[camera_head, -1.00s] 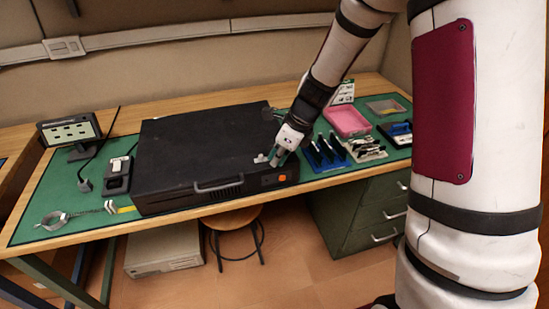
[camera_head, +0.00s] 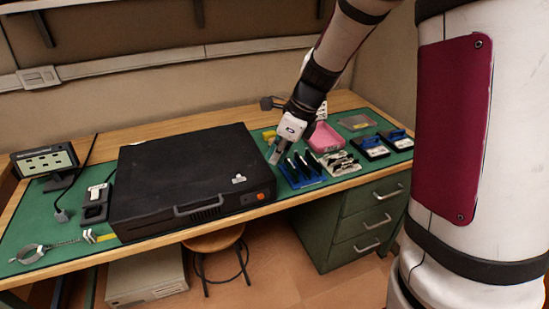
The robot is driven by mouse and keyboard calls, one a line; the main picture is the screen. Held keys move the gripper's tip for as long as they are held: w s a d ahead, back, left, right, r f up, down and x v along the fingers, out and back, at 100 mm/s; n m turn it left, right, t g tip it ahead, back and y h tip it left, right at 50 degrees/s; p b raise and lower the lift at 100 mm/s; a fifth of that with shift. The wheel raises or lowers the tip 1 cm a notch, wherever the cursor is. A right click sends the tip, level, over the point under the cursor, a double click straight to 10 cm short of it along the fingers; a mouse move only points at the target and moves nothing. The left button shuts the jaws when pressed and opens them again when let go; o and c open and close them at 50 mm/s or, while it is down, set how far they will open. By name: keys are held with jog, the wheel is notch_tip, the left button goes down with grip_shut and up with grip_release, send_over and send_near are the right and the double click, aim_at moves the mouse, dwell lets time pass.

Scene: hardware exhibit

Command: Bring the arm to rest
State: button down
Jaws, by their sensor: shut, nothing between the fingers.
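My arm (camera_head: 322,82) reaches down from the top right of the head view to the workbench. My gripper (camera_head: 275,153) is shut and empty. It hangs just right of the black case's back right part, near the blue rack of tools. Whether its tips touch anything below cannot be told. The black case (camera_head: 180,165) lies flat on the green mat, with a handle and an orange button on its front. A small light-coloured piece (camera_head: 239,179) lies on top of the case near its front right corner.
A blue rack (camera_head: 302,180) with dark tools stands close to my gripper. Behind it is a pink tray (camera_head: 325,138); black-and-blue boxes (camera_head: 397,139) lie to the right. A small screen (camera_head: 45,160) stands at left. A stool (camera_head: 215,238) and green drawers (camera_head: 362,215) are below the bench.

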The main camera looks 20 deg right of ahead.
dwell(0.3)
jog(key=s+a+r+n+h, duration=0.1)
jog(key=s+a+r+n, duration=0.3)
jog(key=s+r+n, duration=0.8)
jog(key=s+d+r+n+t+h, duration=0.1)
jog(key=s+d+n+h, duration=0.1)
jog(key=s+n, duration=1.1)
jog(key=shift+s+n, duration=0.3)
jog(key=shift+s, duration=0.9)
jog(key=shift+w+a, duration=0.1)
